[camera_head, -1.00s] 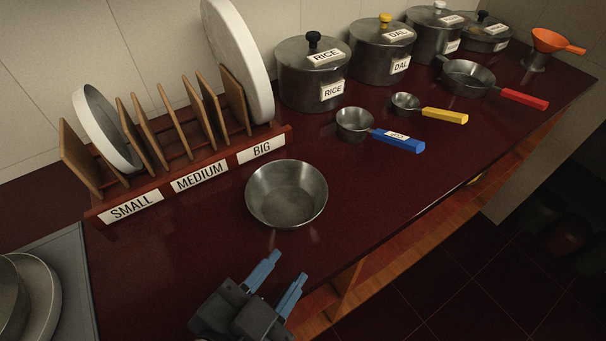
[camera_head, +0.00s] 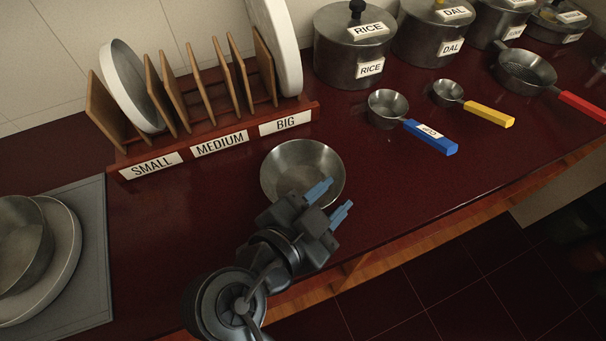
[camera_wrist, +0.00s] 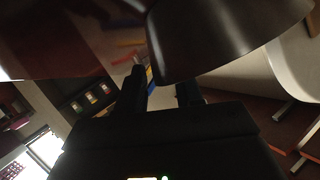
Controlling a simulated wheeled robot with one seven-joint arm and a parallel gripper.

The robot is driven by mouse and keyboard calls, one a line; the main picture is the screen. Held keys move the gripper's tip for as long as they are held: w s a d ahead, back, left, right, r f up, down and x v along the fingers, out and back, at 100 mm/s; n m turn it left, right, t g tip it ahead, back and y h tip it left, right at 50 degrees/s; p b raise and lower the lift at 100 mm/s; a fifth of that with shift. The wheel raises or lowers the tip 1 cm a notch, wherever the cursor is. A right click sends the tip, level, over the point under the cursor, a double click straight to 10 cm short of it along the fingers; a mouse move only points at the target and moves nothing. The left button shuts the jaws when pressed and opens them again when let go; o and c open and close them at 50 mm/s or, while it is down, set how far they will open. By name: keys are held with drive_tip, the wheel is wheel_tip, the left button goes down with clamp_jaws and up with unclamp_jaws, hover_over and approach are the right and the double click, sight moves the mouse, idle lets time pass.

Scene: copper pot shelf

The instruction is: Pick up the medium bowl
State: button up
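A metal bowl (camera_head: 302,160) sits upright on the dark red counter, in front of the labelled rack, near the BIG sign. Its near side is partly hidden by my gripper (camera_head: 330,201). My gripper has blue fingertips, which stand apart with nothing between them, over the counter at the bowl's near right edge. I cannot tell whether it touches the bowl. In the wrist view the two dark fingers (camera_wrist: 162,92) also stand apart, and a large dark curved surface, probably the bowl (camera_wrist: 215,35), is close beyond them.
The wooden rack (camera_head: 215,150) with SMALL, MEDIUM and BIG signs holds a small and a big plate. A blue-handled pan (camera_head: 388,107) lies to the right; pots (camera_head: 355,60) stand behind. Dishes (camera_head: 40,250) lie at the left. The counter between bowl and blue handle is clear.

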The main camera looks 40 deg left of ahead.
drive_tip(key=shift+w+f, duration=0.15)
drive_tip(key=shift+w, duration=0.2)
clamp_jaws()
